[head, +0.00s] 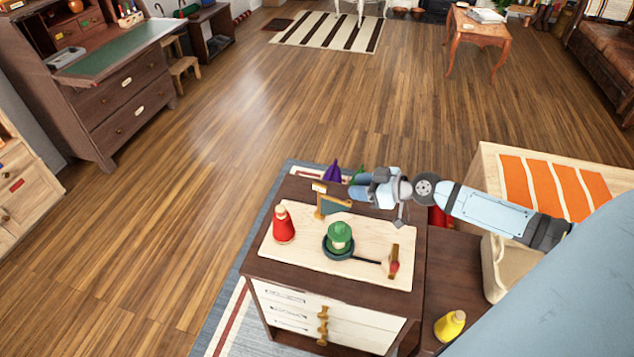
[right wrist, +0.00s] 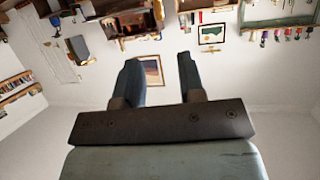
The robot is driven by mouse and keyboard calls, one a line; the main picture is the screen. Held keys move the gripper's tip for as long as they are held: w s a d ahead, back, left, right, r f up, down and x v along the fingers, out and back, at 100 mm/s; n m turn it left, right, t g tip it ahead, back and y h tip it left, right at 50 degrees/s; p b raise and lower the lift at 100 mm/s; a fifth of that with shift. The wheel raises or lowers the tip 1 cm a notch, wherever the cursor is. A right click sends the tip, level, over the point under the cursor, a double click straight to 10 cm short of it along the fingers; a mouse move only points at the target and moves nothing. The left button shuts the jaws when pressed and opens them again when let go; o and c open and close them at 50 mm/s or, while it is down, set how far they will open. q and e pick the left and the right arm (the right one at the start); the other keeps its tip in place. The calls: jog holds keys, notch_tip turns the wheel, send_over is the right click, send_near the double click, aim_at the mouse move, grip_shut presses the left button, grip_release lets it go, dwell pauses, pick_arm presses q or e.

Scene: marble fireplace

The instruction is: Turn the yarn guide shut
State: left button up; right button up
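Which piece is the yarn guide I cannot tell for sure. On the cream board (head: 290,258) on the dark cabinet, a wooden upright (head: 393,262) with a red spot has a thin dark rod running left to a dark round dish (head: 337,253) that holds a green spool-like thing (head: 340,236). A small wooden frame with a dark panel (head: 334,205) stands at the board's far edge. My right gripper (head: 356,191) is beyond and above that edge, apart from the pieces. In the right wrist view its two fingers (right wrist: 160,75) are spread, with nothing between them. My left gripper is out of view.
A red cone (head: 283,224) stands at the board's left. A yellow cone (head: 450,325) is on the lower dark surface to the right. A wooden box with orange stripes (head: 555,190) is behind my right arm. Open floor lies left of the cabinet.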

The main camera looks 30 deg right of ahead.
aim_at(321, 185)
jog(key=p+x, duration=0.2)
jog(key=x, duration=1)
grip_shut()
